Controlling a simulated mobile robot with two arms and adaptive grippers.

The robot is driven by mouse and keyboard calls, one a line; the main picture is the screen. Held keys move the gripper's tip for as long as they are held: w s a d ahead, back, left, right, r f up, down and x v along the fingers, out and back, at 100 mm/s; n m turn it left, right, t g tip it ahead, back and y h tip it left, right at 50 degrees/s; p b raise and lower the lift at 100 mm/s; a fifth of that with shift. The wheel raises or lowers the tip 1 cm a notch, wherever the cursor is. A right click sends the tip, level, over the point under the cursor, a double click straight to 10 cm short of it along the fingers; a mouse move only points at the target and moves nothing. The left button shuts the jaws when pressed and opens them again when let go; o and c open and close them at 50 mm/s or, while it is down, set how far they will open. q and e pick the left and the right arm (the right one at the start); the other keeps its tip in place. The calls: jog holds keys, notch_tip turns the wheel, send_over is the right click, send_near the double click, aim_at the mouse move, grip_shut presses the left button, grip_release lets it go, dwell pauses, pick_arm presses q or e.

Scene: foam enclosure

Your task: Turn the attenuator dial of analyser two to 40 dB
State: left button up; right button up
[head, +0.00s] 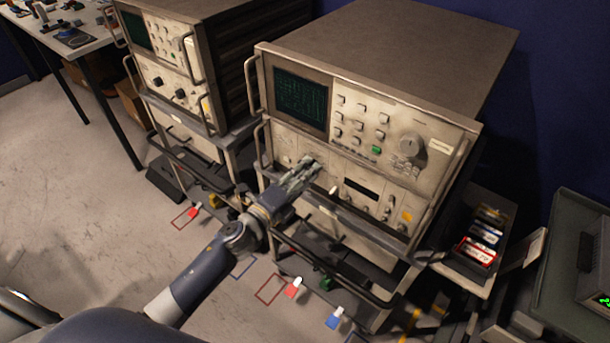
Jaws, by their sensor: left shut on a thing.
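A large beige analyser (398,78) with a green-dark screen (300,95) stands on a cart in the middle. I cannot read a label that numbers it. My left gripper (308,168) reaches its lower front panel, left of centre, and is shut on what appears to be a dial there. The gripper hides the dial, so its pointer and dB marks cannot be read. A larger round knob (411,146) sits at the right of the upper panel, clear of the gripper. My right gripper is not in view.
A similar analyser (172,55) with dark knobs stands on another cart at the left. Metal handles (259,83) project from the fronts. A tray with a red box (476,252) is at the right. Red and blue tags and outlined squares mark the floor below.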

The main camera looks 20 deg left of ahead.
pick_arm(q)
jog(key=shift+f+m, duration=0.1)
jog(key=shift+m, duration=1.1)
jog(key=shift+b, duration=0.3)
jog(key=o, duration=1.1)
jog(key=v, duration=1.2)
